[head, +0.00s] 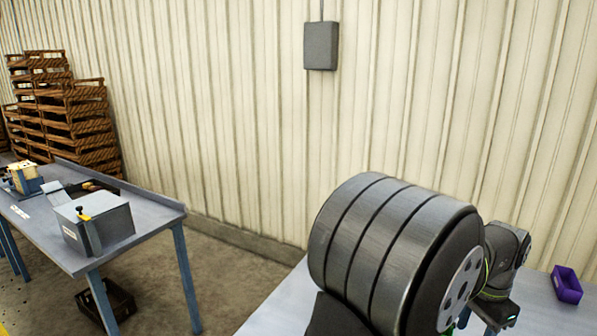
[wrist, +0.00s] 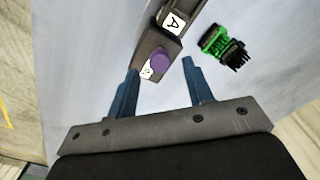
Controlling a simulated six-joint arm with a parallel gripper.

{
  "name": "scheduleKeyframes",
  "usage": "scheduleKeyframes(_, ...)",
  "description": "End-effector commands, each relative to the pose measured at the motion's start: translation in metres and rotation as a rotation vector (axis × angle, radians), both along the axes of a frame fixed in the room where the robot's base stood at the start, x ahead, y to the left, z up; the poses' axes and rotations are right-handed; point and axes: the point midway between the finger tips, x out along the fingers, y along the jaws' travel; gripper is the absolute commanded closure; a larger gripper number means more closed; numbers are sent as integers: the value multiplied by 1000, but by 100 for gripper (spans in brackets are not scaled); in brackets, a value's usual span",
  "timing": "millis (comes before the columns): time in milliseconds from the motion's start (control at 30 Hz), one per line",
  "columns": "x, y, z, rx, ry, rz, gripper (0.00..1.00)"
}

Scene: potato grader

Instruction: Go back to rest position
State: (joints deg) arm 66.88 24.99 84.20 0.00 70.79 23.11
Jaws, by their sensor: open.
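My gripper (wrist: 161,85) shows in the wrist view with its two blue fingers spread apart and nothing held between them. Beyond the fingertips is a dark bar-like fixture (wrist: 146,44) with white letter labels and a round purple piece (wrist: 161,62) on it. The purple piece appears in line with the gap between the fingers; I cannot tell how far off it is. In the head view my own arm fills the lower right and hides most of the near table and the gripper's fingers.
A green and black part (wrist: 226,46) lies on the grey table right of the fixture. A purple bin (head: 567,284) stands on the near table (head: 275,312) at the right. Another table (head: 140,222) with a grey box (head: 95,222) stands at left, with stacked wooden crates (head: 75,120) behind.

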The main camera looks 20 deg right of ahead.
Motion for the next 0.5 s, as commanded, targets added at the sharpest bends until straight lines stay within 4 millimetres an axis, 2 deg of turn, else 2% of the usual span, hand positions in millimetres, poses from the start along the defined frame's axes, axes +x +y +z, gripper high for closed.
scheduleKeyframes(167, 0, 1, -37, 4, 2, 0, 53)
scheduleKeyframes(200, 0, -1, -22, -5, -2, 0, 53)
scheduleKeyframes(500, 0, -1, 40, -5, -2, 0, 53)
